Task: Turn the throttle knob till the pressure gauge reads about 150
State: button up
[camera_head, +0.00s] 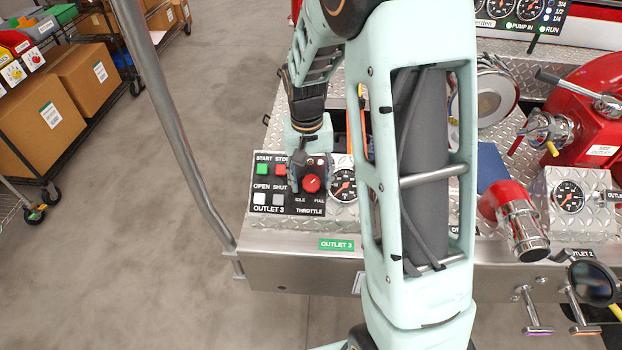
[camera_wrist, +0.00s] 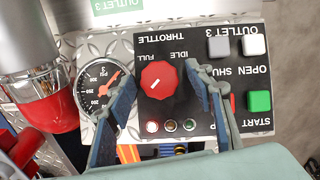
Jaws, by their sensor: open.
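The red throttle knob (camera_wrist: 159,78) is on the black Outlet 3 panel (camera_wrist: 205,85), upside down in the wrist view. Its short white mark points to the lower left there. The knob also shows in the head view (camera_head: 312,184). My gripper (camera_wrist: 160,82) is open, with one finger on either side of the knob; contact cannot be told. In the head view my gripper (camera_head: 309,178) is over the panel. The pressure gauge (camera_wrist: 98,90) is beside the knob; its red needle points to the upper right in the wrist view, but the exact reading is unclear.
Green start (camera_wrist: 260,100), red stop and two grey-white open and shut buttons sit close to one finger. Three small lamps (camera_wrist: 171,126) lie below the knob in the wrist view. A red-and-metal outlet fitting (camera_wrist: 45,100) stands past the gauge. A metal rail (camera_head: 180,130) rises at left.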

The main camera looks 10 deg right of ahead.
aim_at(309, 182)
notch_tip(309, 182, up, 12)
jog(key=shift+a, duration=0.3)
jog(key=shift+s+d, duration=0.1)
dwell(0.4)
